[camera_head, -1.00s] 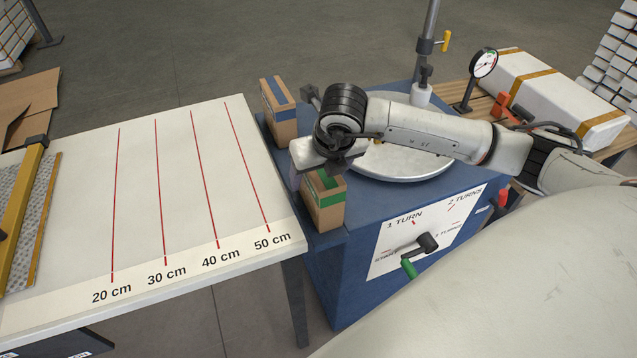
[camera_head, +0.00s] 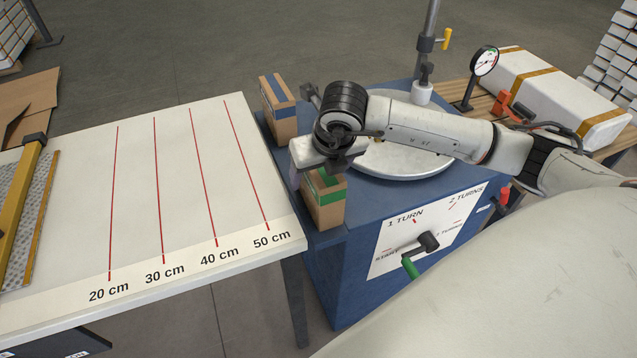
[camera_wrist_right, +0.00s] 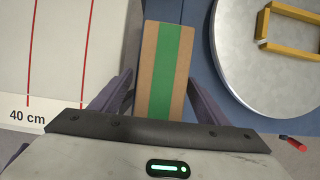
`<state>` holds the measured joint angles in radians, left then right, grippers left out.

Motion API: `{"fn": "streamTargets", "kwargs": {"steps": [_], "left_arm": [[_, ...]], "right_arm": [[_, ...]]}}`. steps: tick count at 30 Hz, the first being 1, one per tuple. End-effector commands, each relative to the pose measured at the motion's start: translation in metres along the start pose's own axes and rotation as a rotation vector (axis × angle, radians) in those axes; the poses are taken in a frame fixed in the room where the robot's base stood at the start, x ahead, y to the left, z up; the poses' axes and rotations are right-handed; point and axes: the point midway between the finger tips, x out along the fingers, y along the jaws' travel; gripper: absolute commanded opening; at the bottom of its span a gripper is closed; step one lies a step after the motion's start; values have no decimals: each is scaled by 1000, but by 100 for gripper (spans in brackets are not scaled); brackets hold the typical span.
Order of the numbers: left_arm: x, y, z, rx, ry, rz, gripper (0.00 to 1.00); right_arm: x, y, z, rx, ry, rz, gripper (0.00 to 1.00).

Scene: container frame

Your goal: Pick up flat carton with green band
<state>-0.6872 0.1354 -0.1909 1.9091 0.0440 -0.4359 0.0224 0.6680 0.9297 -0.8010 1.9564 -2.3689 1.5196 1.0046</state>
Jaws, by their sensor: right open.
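The carton with the green band (camera_head: 326,207) stands on the near left part of the blue cabinet top. Its brown top with the green stripe fills the middle of the right wrist view (camera_wrist_right: 163,60). My right gripper is open over the carton; in the right wrist view its fingers (camera_wrist_right: 161,78) lie on either side of the carton, with a gap showing on each side. In the head view the wrist hides part of the carton's top and most of the fingers. I cannot tell how far down the fingers reach. My left gripper is not in view.
A carton with a blue band (camera_head: 279,108) stands behind on the same blue cabinet (camera_head: 345,265). A round grey turntable (camera_head: 405,165) lies to the right. A crank (camera_head: 427,242) is on the cabinet front. A white table (camera_head: 185,185) with red distance lines stands at left.

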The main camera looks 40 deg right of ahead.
Motion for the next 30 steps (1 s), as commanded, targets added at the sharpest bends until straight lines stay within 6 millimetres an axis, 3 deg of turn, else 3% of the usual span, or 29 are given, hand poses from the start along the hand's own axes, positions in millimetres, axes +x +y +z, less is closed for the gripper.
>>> {"fn": "streamTargets", "kwargs": {"steps": [6, 16, 25, 28, 30], "left_arm": [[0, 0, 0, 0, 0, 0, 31], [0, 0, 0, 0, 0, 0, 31], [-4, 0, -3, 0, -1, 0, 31], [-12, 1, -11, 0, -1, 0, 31], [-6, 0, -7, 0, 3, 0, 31]], "right_arm": [[0, 0, 0, 0, -1, 0, 69], [0, 0, 0, 0, 0, 0, 13], [-4, 0, 3, 1, -3, 1, 12], [-11, 0, 6, 1, -3, 1, 12], [-20, 1, 11, 1, -10, 3, 12]]}}
